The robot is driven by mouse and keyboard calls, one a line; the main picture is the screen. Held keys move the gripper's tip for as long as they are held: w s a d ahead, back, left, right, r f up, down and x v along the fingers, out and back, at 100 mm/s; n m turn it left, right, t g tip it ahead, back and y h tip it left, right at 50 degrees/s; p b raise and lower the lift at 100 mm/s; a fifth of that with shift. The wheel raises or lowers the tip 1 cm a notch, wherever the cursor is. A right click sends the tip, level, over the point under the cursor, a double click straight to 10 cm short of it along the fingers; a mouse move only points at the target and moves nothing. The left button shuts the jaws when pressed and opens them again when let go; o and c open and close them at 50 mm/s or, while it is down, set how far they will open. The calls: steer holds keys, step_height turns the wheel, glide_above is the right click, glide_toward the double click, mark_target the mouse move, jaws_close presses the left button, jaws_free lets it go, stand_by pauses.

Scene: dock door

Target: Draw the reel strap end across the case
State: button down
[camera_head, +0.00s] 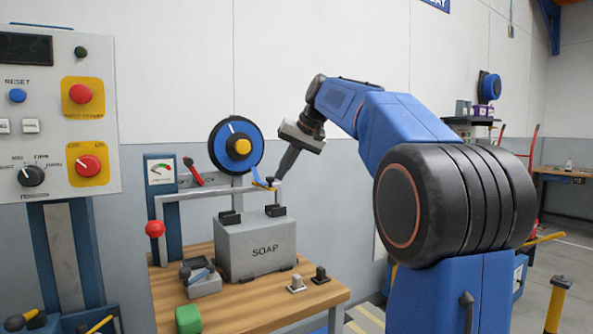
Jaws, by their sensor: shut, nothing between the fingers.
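The blue strap reel (220,148) with a yellow hub stands on a post behind the case. A short strap end (262,184) with yellow on it hangs at the reel's lower right, over the case. The grey case (240,258), marked SOAP, sits on the wooden bench with black fittings on its top. My gripper (279,177) points down and left, just right of the strap end and above the case's right part. Its fingers look shut and empty. Whether a fingertip touches the strap end is hard to tell.
A grey rail (200,191) runs behind the case. A red ball knob (155,229), a small grey holder (205,286) and a green block (188,319) are at left. A control panel (55,110) is far left.

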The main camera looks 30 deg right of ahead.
steer(key=a, duration=1.4)
steer(key=shift+s, duration=0.2)
